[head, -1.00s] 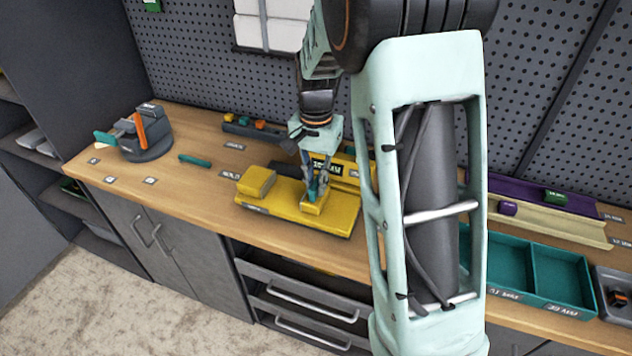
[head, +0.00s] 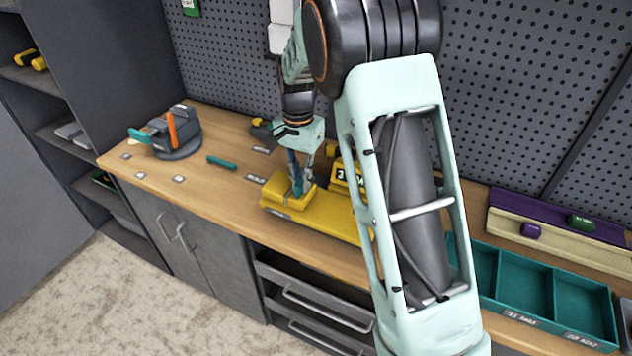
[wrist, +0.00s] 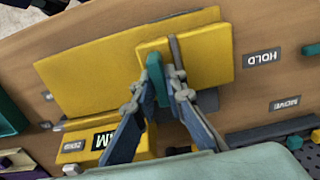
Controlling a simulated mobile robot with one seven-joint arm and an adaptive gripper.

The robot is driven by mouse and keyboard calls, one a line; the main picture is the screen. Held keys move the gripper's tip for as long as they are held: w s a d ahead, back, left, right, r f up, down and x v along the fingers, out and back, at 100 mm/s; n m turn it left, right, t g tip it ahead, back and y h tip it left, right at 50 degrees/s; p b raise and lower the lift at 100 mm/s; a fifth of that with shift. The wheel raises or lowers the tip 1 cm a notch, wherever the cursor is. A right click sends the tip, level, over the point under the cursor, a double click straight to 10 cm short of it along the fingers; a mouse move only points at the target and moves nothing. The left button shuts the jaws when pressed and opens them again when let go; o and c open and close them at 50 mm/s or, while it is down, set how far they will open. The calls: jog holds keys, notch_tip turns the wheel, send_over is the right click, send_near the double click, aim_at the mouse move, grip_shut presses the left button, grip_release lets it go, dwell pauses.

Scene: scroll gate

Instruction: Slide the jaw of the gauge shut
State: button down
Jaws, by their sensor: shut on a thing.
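The gauge is a long yellow base (head: 330,215) on the bench, also in the wrist view (wrist: 85,75). A yellow end block (wrist: 208,52) stands at its HOLD-label end. The yellow sliding jaw (wrist: 148,48) is right beside that block, with a teal upright handle (wrist: 156,75) on it. A narrow dark strip shows between the two, and I cannot tell whether they touch. My gripper (head: 299,190) is shut on the teal handle, one finger on each side, as the wrist view shows (wrist: 160,88). The fingers hide part of the jaw.
A yellow labelled block (head: 345,178) stands behind the gauge. A dark grey fixture with an orange lever (head: 172,130) and a teal bar (head: 222,162) are to the left. Teal bins (head: 525,290) are at right. My arm hides the gauge's right end.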

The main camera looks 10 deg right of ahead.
aim_at(300, 178)
jog(key=shift+w+a+r, duration=0.1)
jog(key=shift+w+a, duration=0.05)
jog(key=shift+a, duration=0.05)
jog(key=c, duration=2)
grip_release()
jog(key=shift+o, duration=0.2)
notch_tip(300, 178, up, 12)
